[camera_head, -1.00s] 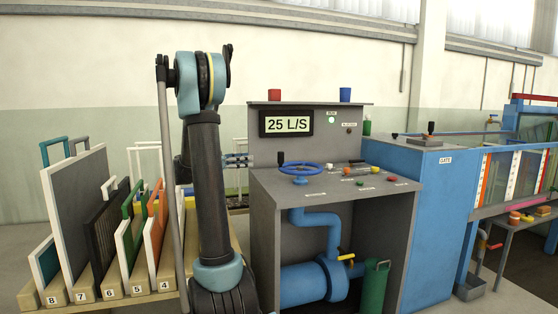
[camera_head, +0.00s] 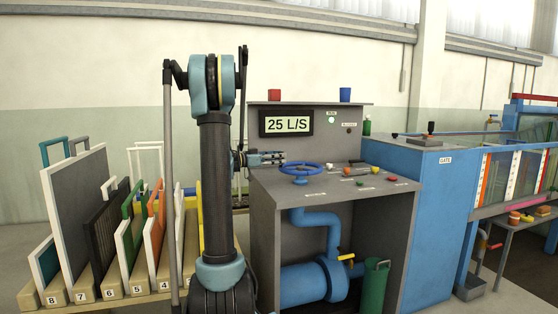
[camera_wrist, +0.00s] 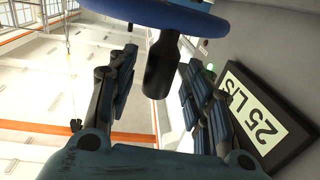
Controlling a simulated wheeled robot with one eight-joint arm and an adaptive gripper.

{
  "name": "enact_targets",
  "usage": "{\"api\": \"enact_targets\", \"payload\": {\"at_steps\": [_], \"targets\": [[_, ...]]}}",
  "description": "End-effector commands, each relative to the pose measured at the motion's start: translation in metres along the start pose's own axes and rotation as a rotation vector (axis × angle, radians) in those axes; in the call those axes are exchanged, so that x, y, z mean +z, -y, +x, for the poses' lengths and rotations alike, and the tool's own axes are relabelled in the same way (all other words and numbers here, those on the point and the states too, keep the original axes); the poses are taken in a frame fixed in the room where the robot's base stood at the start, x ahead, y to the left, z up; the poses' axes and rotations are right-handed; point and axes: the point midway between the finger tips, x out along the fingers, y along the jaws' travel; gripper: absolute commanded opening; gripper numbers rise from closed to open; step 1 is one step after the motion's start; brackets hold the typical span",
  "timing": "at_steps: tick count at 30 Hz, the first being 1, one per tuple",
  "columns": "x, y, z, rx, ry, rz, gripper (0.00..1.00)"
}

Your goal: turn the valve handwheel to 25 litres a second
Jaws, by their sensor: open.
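The blue valve handwheel (camera_head: 303,173) lies flat on top of the grey console. Its black knob (camera_wrist: 161,68) shows in the wrist view between my two fingers, with visible room on both sides. The wheel's blue rim (camera_wrist: 185,18) crosses the top of that view. My gripper (camera_head: 280,158) is open, level, at the wheel's left edge, and hides the knob in the head view. The display (camera_head: 286,123) reads 25 L/S; it also shows tilted in the wrist view (camera_wrist: 264,117).
The grey console (camera_head: 266,200) has several small coloured buttons right of the wheel and a lit green lamp (camera_head: 331,120). A rack of numbered panels (camera_head: 85,290) stands left. A blue gate cabinet (camera_head: 430,220) stands right.

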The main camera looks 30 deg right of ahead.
Motion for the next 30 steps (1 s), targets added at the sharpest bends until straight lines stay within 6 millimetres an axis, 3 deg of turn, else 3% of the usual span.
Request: {"api": "enact_targets", "payload": {"at_steps": [6,15,17,21,22,30], "targets": [[0.0,0.0,0.015,0.0,0.0,0.0,0.46],[0.0,0.0,0.017,0.0,0.0,0.0,0.46],[0.0,0.0,0.017,0.0,0.0,0.0,0.35],[0.0,0.0,0.017,0.0,0.0,0.0,0.03],[0.0,0.0,0.017,0.0,0.0,0.0,0.0],[0.0,0.008,0.018,0.0,0.0,0.0,0.0]]}}
